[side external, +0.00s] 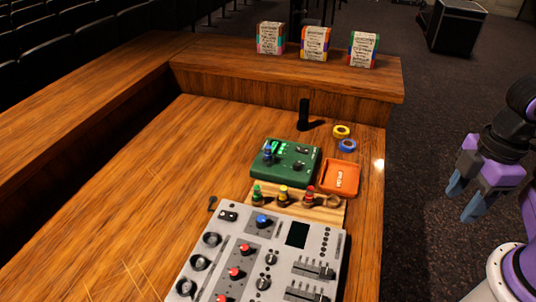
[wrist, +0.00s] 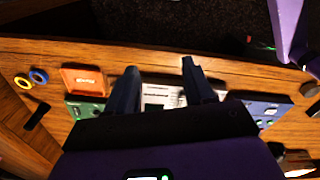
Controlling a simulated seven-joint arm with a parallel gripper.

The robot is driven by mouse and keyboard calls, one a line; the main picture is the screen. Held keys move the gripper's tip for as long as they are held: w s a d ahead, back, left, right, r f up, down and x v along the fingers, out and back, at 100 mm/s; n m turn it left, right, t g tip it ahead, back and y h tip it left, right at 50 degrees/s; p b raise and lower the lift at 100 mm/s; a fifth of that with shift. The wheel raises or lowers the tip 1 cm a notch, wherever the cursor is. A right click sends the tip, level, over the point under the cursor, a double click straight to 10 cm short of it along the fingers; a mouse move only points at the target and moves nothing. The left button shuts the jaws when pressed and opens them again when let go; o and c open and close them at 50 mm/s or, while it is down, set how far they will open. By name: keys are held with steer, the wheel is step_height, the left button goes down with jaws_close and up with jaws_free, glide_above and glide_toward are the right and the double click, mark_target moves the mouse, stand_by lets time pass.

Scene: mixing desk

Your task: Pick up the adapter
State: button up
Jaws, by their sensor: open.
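I cannot tell for certain which thing is the adapter. A small dark piece (side external: 212,203) lies on the desk at the mixer's upper left corner in the side view. A wooden rack (side external: 262,203) behind the mixer holds a green plug (side external: 257,196), a yellow plug (side external: 283,195) and a red plug (side external: 308,197). My gripper (side external: 465,198) is open and empty, off the desk's right side and apart from all of these. In the wrist view its fingers (wrist: 159,68) spread in front of the mixer and hide part of it.
A grey mixer (side external: 262,258) fills the front of the desk. Behind it are a green box (side external: 285,174), an orange tray (side external: 338,189), yellow (side external: 341,131) and blue (side external: 347,146) rings and a black upright piece (side external: 304,112). A blue box (wrist: 262,109) shows in the wrist view. The left desk top is clear.

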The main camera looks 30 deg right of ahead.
steer(key=w+a+r, duration=0.2)
steer(key=w+a, duration=0.5)
steer(key=w, duration=0.2)
steer(key=m+t+y, duration=0.1)
steer(key=y, duration=0.1)
glide_above(269, 146)
steer(key=s+d, duration=0.3)
steer(key=d, duration=0.1)
steer(key=x, duration=1.3)
steer(key=w+x, duration=0.1)
steer(key=x, duration=0.5)
steer(key=shift+a, duration=0.25)
steer(key=shift+t, duration=0.3)
steer(key=shift+c, duration=0.3)
jaws_close()
